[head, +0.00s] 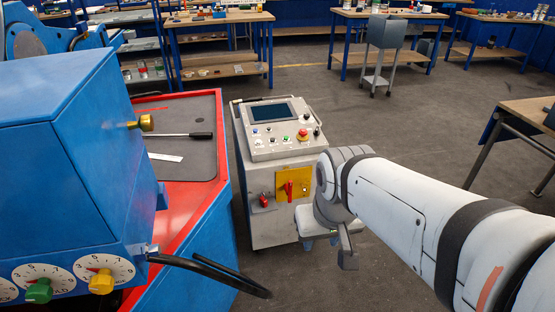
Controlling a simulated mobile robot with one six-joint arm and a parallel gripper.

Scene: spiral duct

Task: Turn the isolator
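The isolator is a red rotary handle (290,188) on a yellow plate (300,181), low on the front of a grey control cabinet (273,224). The red handle stands roughly upright. My gripper (346,252) is just right of the cabinet and below the yellow plate in the picture, apart from the handle. One grey finger-like part points down; the rest of the gripper is hidden by my wrist, so its opening does not show. Nothing is seen held in it.
A smaller red switch (264,200) sits left of the plate. The cabinet top has a screen (271,112), buttons and a red emergency stop (303,135). A blue and red machine (70,150) stands close on the left, with a black cable (215,270). Floor right of the cabinet is clear.

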